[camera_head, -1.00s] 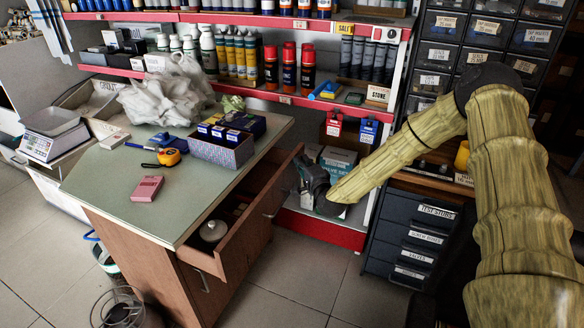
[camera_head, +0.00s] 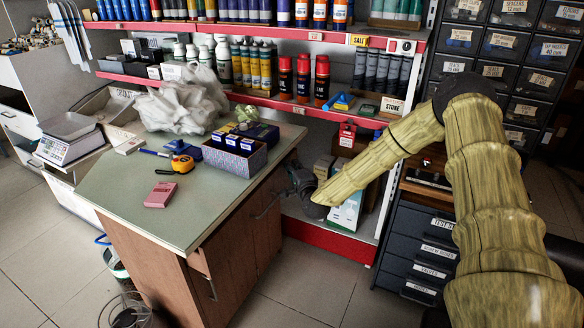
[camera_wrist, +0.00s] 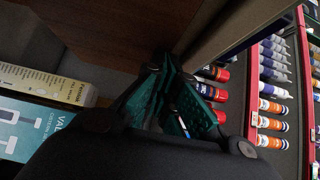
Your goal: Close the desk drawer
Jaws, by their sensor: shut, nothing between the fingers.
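The desk (camera_head: 150,200) stands left of centre with its green top and brown wooden front. Its drawer (camera_head: 252,212), just under the top, now sits in or nearly in the desk; its inside is hidden. A small lip shows at its near end (camera_head: 199,263), so I cannot tell whether it is fully flush. My gripper (camera_head: 297,176) is at the far end of the drawer front, close to the wood. In the wrist view its teal fingers (camera_wrist: 178,103) are together and empty, beside the brown panel (camera_wrist: 110,30); contact is unclear.
A red-edged shelf (camera_head: 335,240) with bottles and boxes stands behind my gripper. Dark drawer units (camera_head: 420,250) are at the right. A blue box (camera_head: 235,157), tape measure (camera_head: 182,163) and pink box (camera_head: 160,194) lie on the desk. The floor (camera_head: 290,285) in front is clear.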

